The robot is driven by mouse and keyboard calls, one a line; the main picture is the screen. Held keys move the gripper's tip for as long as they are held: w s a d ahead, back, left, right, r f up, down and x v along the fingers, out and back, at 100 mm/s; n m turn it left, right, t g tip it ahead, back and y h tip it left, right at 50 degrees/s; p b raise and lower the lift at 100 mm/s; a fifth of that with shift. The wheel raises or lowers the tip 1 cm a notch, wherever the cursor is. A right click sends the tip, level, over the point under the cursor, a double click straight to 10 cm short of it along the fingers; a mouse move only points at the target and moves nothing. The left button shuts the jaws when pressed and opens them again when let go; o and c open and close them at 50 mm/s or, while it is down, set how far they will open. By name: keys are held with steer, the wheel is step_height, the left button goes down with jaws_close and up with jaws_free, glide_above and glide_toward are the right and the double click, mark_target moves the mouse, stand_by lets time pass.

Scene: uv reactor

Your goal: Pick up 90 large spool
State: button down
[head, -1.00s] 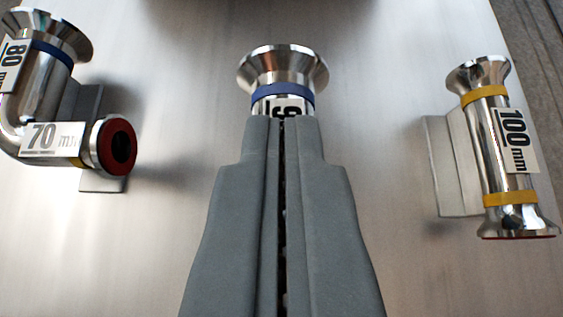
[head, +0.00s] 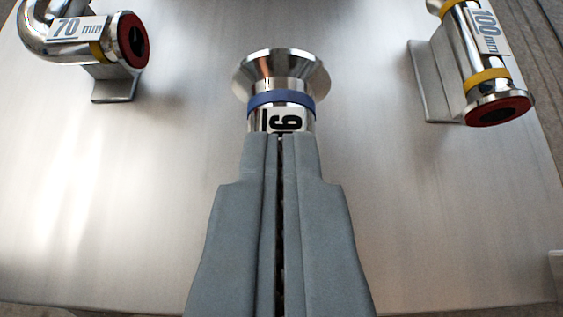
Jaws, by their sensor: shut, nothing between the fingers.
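The large spool (head: 282,92) is shiny metal with a flared end, a blue band and a white label with a sideways black digit, partly cut off. It shows at top centre in the head view, straight ahead of the fingertips. My gripper (head: 280,140) is grey, its two long fingers pressed together with only a thin dark seam. The fingertips overlap the near part of the spool in the picture and hide its lower end. Contact between them cannot be made out.
A bent pipe marked 70 mm (head: 75,30) lies at the upper left by a grey bracket. A straight spool marked 100 mm (head: 483,60) lies at the upper right by another bracket. The brushed metal table top (head: 120,210) is bare around my gripper; its front edge shows below.

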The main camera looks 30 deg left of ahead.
steer(key=s+d, duration=0.3)
steer(key=s, duration=0.2)
steer(key=shift+s+d+f, duration=0.2)
steer(key=shift+s+f, duration=0.05)
steer(key=shift+f, duration=0.2)
steer(key=shift+w+r, duration=0.2)
steer(key=shift+r, duration=0.6)
